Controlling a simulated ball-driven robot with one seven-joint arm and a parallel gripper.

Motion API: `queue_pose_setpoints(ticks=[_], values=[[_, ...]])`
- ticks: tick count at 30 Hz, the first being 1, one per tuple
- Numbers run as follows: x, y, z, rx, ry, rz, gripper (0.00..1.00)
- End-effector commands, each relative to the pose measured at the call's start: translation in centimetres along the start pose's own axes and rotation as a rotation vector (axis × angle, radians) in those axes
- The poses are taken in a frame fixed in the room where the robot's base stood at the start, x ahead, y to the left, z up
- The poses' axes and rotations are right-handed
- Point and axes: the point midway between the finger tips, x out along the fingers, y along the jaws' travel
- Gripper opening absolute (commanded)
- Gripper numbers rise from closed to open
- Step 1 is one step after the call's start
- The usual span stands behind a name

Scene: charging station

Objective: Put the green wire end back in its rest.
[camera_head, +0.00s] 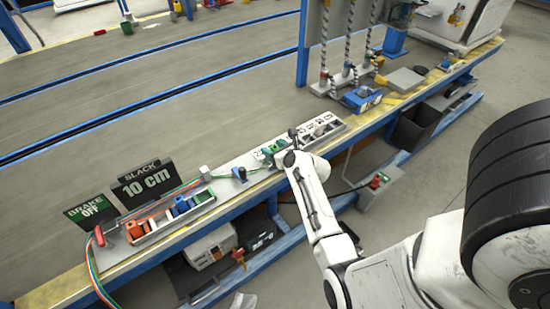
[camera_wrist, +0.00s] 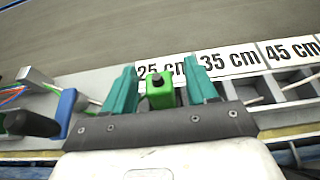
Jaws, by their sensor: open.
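A bright green block with a dark round top, which looks like the green wire end (camera_wrist: 160,91), stands between my fingers in the wrist view. My gripper (camera_wrist: 161,88) is open, with one teal finger on each side of the block and a narrow gap at each side. In the head view my gripper (camera_head: 271,150) is low over the bench edge, right of a small blue clamp (camera_head: 239,173). The clamp also shows in the wrist view (camera_wrist: 66,112). Whether the block sits in a holder is hidden by my gripper. I cannot tell which slot is its rest.
A tray (camera_head: 146,239) of orange, blue, green and white blocks lies left, by signs "SLACK 10 cm" (camera_head: 146,183) and "BRAKE OFF" (camera_head: 91,209). Coloured wires (camera_head: 91,262) hang over the edge. A slotted rack marked 35 cm (camera_wrist: 229,61) is right of my gripper.

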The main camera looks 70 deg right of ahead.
Motion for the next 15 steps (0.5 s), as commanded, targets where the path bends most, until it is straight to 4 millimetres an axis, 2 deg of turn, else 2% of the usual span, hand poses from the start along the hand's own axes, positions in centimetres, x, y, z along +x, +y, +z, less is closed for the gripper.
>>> queue_pose_setpoints(ticks=[4, 12, 15], values=[[1.12, -0.06, -0.04, 0.001, -0.001, -0.001, 0.57], [1.23, -0.04, 0.07, -0.001, 0.000, 0.000, 0.57], [1.23, -0.04, 0.07, -0.002, 0.000, 0.000, 0.49]])
